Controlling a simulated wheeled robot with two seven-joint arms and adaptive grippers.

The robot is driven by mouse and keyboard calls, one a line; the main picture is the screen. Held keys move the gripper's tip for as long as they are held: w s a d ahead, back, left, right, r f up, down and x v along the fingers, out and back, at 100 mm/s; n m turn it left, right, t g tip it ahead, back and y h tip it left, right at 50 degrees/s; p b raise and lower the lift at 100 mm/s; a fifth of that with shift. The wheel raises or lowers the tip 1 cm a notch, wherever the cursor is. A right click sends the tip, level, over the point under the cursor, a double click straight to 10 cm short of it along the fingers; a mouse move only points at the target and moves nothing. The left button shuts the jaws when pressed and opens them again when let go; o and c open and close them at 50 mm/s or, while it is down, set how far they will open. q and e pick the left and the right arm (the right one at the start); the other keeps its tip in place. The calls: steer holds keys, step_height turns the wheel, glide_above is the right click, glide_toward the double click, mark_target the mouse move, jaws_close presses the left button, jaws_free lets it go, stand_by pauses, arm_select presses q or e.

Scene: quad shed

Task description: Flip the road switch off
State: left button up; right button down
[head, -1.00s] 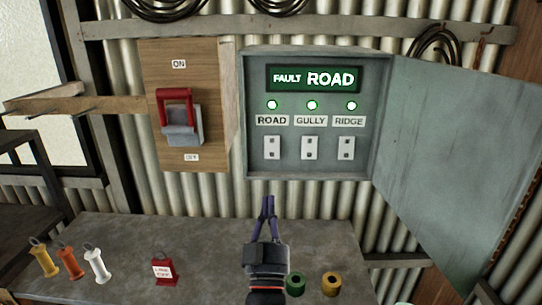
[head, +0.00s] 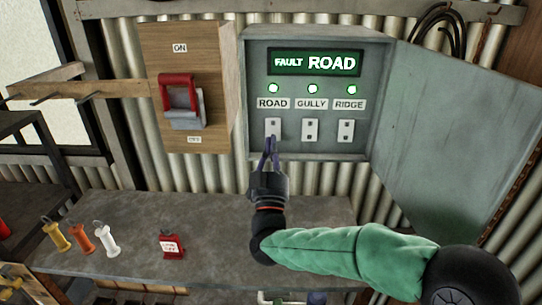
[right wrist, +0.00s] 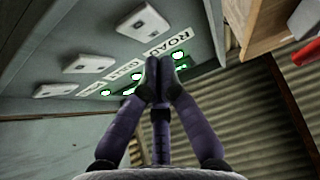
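The road switch (head: 273,127) is a small white plate under the ROAD label in the open grey box (head: 244,100). It also shows in the right wrist view (right wrist: 145,22). My right gripper (head: 269,140) points up just below the road switch in the head view; its fingertips (right wrist: 159,62) are together, with nothing seen between them. Whether they touch the switch I cannot tell. The display (head: 315,63) reads FAULT ROAD, and the green lamps above the three labels are lit. My left gripper is not in view.
The box's door (head: 450,140) stands open at the right. A red-handled lever switch (head: 180,100) is on a wooden board at the left. The bench (head: 210,215) below holds a red tag (head: 171,246) and yellow, orange and white handles (head: 106,240).

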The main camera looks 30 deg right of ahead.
mark_target(273, 129)
steer(key=shift+w+d+f+p, duration=0.2)
steer(key=shift+w+d, duration=0.15)
steer(key=shift+w, duration=0.25)
steer(key=shift+w+d+f+p, duration=0.15)
steer(key=shift+w+d, duration=0.15)
steer(key=shift+w, duration=0.25)
